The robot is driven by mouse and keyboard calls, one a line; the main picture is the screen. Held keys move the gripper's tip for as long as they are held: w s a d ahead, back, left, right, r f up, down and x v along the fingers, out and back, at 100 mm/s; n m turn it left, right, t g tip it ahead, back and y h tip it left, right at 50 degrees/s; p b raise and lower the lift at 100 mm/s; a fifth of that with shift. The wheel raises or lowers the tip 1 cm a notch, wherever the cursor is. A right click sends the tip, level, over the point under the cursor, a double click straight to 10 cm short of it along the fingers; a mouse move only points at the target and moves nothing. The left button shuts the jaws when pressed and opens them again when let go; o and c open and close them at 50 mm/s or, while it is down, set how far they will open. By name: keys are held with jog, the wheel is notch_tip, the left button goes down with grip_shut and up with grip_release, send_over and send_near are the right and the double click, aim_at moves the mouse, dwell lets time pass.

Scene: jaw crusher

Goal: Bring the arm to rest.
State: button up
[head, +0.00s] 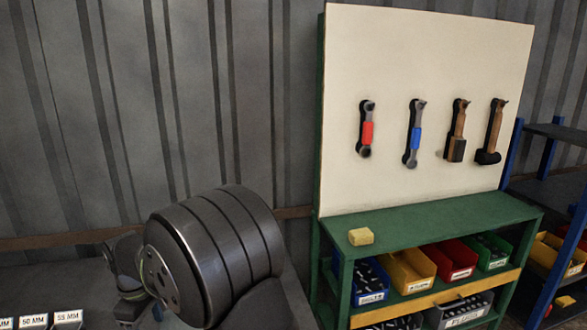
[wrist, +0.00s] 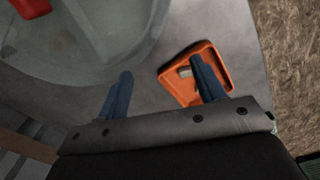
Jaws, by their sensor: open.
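My gripper (wrist: 160,66) shows in the wrist view with its two blue fingers spread wide apart. It is open, and nothing is held between the fingers. An orange tray (wrist: 177,90) lies beyond and below the right finger, which covers part of it. A small greyish piece (wrist: 185,72) shows in the tray beside that finger. In the head view, some dark jointed parts (head: 128,270) show behind a grooved drum at lower left. I cannot tell whether they belong to my arm, and my gripper cannot be made out there.
The dark grooved drum (head: 215,255) stands at lower left in the head view. A green bench (head: 430,222) holds a yellow block (head: 361,237) and bins below; tools hang on a pale board (head: 430,60). In the wrist view, a large pale rounded surface (wrist: 110,65) fills the upper left.

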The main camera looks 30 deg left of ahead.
jog(key=w+d+r, duration=0.2)
jog(key=shift+w, duration=0.3)
jog(key=w+d+r+m, duration=0.1)
jog(key=w+d+m, duration=0.55)
jog(key=d, duration=0.45)
jog(key=w+d+m, duration=0.5)
jog(key=d+m, duration=0.2)
jog(key=d, duration=0.4)
jog(key=s+a+f, duration=0.1)
jog(key=a+f, duration=0.1)
jog(key=s+a+f, duration=0.1)
jog(key=s+a, duration=0.1)
jog(key=a, duration=0.1)
jog(key=s+a+f, duration=0.1)
jog(key=a+f, duration=0.1)
jog(key=a, duration=0.1)
jog(key=shift+s+a+f, duration=0.1)
jog(key=shift+s+f, duration=0.2)
jog(key=shift+s, duration=0.05)
jog(key=shift+w, duration=0.1)
jog(key=w+d+r, duration=0.5)
jog(key=d, duration=0.3)
jog(key=s+a+n, duration=0.3)
jog(key=a+n, duration=0.3)
jog(key=a, duration=0.4)
jog(key=shift+s+a+r, duration=0.25)
jog(key=shift+s+a, duration=0.05)
jog(key=shift+s, duration=0.1)
jog(key=shift+d, duration=0.15)
